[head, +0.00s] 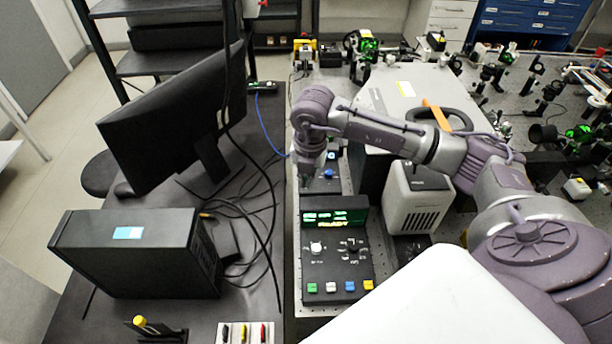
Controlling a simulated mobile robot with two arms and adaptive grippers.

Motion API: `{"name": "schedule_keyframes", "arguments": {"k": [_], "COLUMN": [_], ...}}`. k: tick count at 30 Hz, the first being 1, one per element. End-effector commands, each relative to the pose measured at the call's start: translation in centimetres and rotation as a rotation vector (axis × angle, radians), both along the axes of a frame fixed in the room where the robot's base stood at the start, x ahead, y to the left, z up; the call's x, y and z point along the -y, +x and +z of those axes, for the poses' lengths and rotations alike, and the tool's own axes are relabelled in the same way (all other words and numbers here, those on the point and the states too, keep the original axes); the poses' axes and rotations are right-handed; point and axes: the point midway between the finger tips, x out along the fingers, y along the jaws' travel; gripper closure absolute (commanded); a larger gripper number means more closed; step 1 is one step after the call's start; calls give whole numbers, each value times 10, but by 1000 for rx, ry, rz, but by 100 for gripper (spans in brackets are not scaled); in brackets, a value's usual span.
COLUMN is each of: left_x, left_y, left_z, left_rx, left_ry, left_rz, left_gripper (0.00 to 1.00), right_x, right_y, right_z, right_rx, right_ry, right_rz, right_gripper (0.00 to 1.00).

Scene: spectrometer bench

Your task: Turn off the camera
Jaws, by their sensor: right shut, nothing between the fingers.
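My right gripper (308,181) points down at the left edge of a rear black control box (345,184), by its blue knob (329,174). It is shut and empty; I cannot tell whether it touches the box. A front black control box (336,245) has a lit green display reading READY (335,218), a white knob (316,248), a black dial (352,246) and a row of coloured buttons (340,287). A beige vented box (417,198) stands to the right. I cannot tell which device is the camera. My left gripper is out of view.
A black monitor (175,120) and a black computer case (130,252) with loose cables stand on the dark desk at left. A large grey housing (405,95) and several optical mounts (492,75) fill the bench behind my arm.

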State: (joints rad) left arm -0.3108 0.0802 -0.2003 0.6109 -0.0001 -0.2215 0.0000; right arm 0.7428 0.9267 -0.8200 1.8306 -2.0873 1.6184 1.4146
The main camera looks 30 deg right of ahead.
Motion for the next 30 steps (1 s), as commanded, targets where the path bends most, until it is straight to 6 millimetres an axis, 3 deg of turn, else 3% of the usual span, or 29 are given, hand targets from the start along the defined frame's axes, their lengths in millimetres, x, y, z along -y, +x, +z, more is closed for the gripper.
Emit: {"name": "schedule_keyframes", "arguments": {"k": [6,10,12,18,30], "left_x": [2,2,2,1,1], "left_y": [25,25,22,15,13], "left_z": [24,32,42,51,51], "left_rx": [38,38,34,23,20], "left_ry": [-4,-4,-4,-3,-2], "left_rz": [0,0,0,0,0], "left_gripper": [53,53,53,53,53], "right_x": [0,0,10,22,25], "right_y": [4,7,19,32,35], "right_z": [-45,-71,-59,-54,-54], "right_rx": [-8,-6,2,0,0], "right_ry": [-1,0,-2,0,0], "right_rz": [-1,-1,-4,-1,1], "right_gripper": [100,100,100,100,100]}}
